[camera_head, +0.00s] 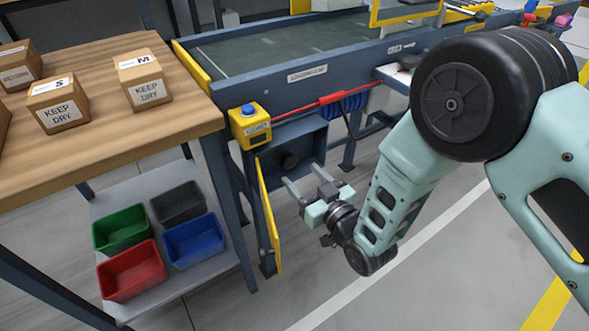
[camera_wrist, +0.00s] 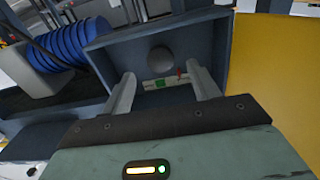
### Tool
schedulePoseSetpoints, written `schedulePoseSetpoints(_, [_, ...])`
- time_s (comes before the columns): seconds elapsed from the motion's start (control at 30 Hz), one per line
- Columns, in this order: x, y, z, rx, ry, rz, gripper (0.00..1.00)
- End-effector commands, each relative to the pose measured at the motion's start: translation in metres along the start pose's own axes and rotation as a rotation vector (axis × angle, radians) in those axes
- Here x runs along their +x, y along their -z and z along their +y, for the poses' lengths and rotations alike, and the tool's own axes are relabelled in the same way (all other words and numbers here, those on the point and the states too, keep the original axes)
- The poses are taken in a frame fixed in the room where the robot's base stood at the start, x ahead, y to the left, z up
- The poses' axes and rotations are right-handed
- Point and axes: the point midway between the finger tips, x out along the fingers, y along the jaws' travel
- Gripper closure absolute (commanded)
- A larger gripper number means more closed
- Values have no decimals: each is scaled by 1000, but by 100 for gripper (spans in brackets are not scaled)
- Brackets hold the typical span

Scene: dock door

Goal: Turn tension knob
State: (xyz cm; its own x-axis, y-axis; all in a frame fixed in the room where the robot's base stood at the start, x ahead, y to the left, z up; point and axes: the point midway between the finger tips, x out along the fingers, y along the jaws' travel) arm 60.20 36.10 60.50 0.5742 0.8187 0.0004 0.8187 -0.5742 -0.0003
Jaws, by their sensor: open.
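The tension knob (camera_wrist: 160,60) is a dark round knob on the back wall of an open blue-grey box under the conveyor. In the head view the knob (camera_head: 289,161) shows inside the box (camera_head: 308,143). A gauge strip with a green zone (camera_wrist: 160,84) and a red mark lies below the knob in the wrist view. My gripper (camera_head: 300,180) is open and empty, its two fingers pointing into the box. In the wrist view the fingertips of my gripper (camera_wrist: 159,82) stand apart to either side, with the knob beyond them, not touching it.
The yellow box door (camera_head: 268,215) hangs open at the left. A yellow box with a blue button (camera_head: 249,112) sits above. A red bar (camera_head: 320,103) and a blue coil (camera_wrist: 65,44) are close by. A wooden table (camera_head: 190,115) with cartons stands left, coloured bins below.

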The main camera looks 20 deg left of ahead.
Motion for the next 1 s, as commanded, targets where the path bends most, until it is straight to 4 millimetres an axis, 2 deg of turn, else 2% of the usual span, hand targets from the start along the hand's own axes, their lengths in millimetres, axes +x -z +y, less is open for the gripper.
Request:
schedulePoseSetpoints(0.1, [20, 0, 0, 0, 1, 2, 40])
schedulePoseSetpoints(0.3, [40, 0, 0, -1, 1, 0, 40])
schedulePoseSetpoints(0.67, [45, 0, 0, 0, 0, 0, 40])
schedulePoseSetpoints(0.83, [45, 0, 0, 0, 0, 0, 84])
schedulePoseSetpoints(1.0, [45, 0, 0, 2, 0, 0, 84])
